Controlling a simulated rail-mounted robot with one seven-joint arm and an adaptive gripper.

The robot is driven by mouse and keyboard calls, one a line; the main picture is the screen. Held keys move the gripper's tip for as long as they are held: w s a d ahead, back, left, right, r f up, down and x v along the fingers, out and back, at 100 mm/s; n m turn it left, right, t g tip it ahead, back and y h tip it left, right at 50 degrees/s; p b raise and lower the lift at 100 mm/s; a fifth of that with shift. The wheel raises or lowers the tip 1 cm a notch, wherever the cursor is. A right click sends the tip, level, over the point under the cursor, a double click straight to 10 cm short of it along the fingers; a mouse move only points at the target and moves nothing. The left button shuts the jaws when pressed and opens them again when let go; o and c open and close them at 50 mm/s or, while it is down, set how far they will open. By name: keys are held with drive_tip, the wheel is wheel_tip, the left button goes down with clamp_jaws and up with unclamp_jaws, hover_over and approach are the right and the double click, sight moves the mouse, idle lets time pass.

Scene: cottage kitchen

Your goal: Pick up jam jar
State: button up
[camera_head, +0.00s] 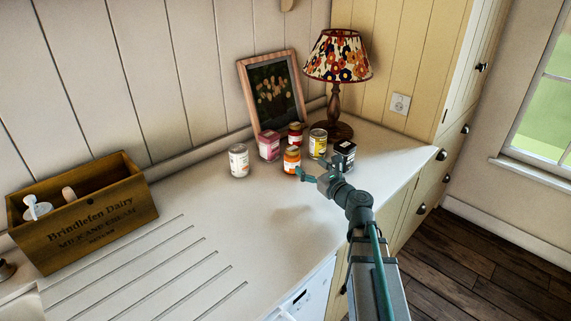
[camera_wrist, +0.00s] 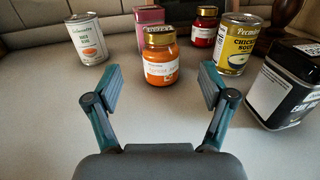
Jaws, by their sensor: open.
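Two jars with gold lids are in view. An orange-filled jar (camera_head: 292,161) stands upright on the counter, and in the wrist view this jar (camera_wrist: 161,60) is centred ahead of my fingers. A red jar (camera_head: 295,136) stands farther back, and it also shows in the wrist view (camera_wrist: 205,28), right of centre. My gripper (camera_head: 312,171) is open and empty, low over the counter. In the wrist view, the fingers (camera_wrist: 161,88) are spread apart in front of the orange jar, not around it.
A white-labelled can (camera_head: 238,160) and pink box (camera_head: 269,146) stand left. A yellow soup can (camera_head: 317,143) and black box (camera_head: 344,155) stand close on the right. A lamp (camera_head: 336,100) and picture frame (camera_head: 272,92) are behind. The counter left of the group is clear up to a wooden crate (camera_head: 95,225).

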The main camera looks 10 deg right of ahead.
sight(296, 154)
drive_tip(key=x, duration=0.4)
drive_tip(key=shift+w+p, duration=0.3)
drive_tip(key=shift+p+x, duration=0.7)
drive_tip(key=shift+x, duration=1.95)
drive_tip(key=shift+s+a+r, duration=0.1)
drive_tip(key=shift+r, duration=0.05)
drive_tip(key=c, duration=1.6)
